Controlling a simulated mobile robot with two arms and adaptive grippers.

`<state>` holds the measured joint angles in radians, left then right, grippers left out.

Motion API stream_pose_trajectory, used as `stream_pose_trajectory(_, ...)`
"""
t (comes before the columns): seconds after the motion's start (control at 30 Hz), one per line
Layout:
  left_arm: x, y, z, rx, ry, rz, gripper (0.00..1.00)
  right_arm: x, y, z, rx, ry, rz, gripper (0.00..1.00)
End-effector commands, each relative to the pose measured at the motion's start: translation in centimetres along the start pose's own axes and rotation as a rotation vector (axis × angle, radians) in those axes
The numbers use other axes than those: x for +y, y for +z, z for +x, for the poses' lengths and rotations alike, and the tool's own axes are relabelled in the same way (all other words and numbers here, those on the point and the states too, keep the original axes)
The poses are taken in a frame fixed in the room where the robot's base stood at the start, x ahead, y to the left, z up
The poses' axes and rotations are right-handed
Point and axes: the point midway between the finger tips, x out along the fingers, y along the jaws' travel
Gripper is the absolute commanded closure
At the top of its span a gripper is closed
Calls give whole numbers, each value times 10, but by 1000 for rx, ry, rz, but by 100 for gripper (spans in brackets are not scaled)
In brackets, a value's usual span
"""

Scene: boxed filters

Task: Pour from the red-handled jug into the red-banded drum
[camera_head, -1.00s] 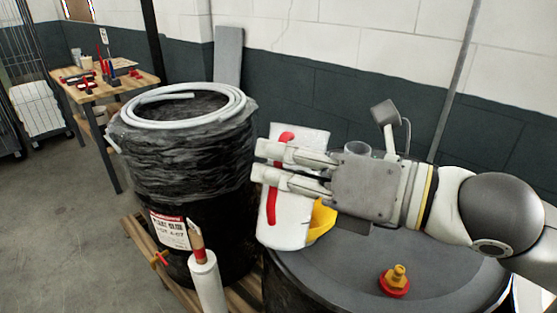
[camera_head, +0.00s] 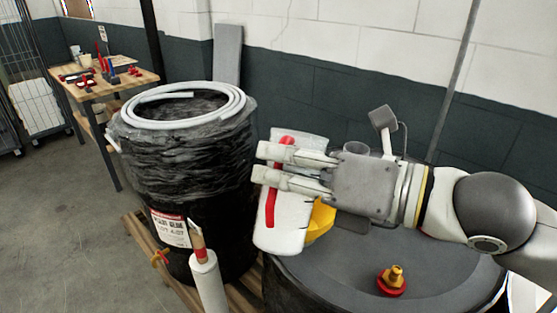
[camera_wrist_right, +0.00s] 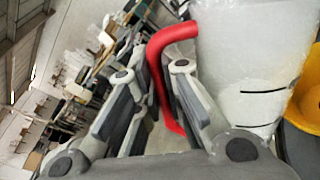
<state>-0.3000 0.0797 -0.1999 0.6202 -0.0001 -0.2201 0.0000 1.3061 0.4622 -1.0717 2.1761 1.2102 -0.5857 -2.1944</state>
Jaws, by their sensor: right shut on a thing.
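The white jug (camera_head: 287,222) with the red handle (camera_head: 270,205) hangs in my right gripper (camera_head: 262,166) in the head view, leaning slightly. The gripper is shut on its handle, and its fingers hide part of the jug. In the right wrist view the red handle (camera_wrist_right: 156,75) runs between the fingers, beside the white jug body (camera_wrist_right: 250,65). A dark drum (camera_head: 330,266) stands below the jug, with a brass fitting on a red base (camera_head: 392,281) on its top. No red band shows clearly on it. My left gripper is out of view.
A yellow funnel-like piece (camera_head: 319,222) is close behind the jug. A plastic-wrapped black drum (camera_head: 190,160) with a coiled white hose (camera_head: 157,98) stands left. A white cylinder (camera_head: 208,284) stands in front. A tool table (camera_head: 125,85) is at the back left; the wall is behind.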

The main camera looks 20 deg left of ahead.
Motion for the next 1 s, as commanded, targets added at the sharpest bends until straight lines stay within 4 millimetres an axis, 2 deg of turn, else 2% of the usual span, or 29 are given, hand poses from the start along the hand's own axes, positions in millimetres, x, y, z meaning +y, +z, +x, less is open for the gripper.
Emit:
stream_pose_trajectory(0.57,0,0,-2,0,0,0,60,1,1,0,0,1,6,100)
stream_pose_trajectory(1.0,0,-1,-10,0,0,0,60,0,4,0,10,0,59,100)
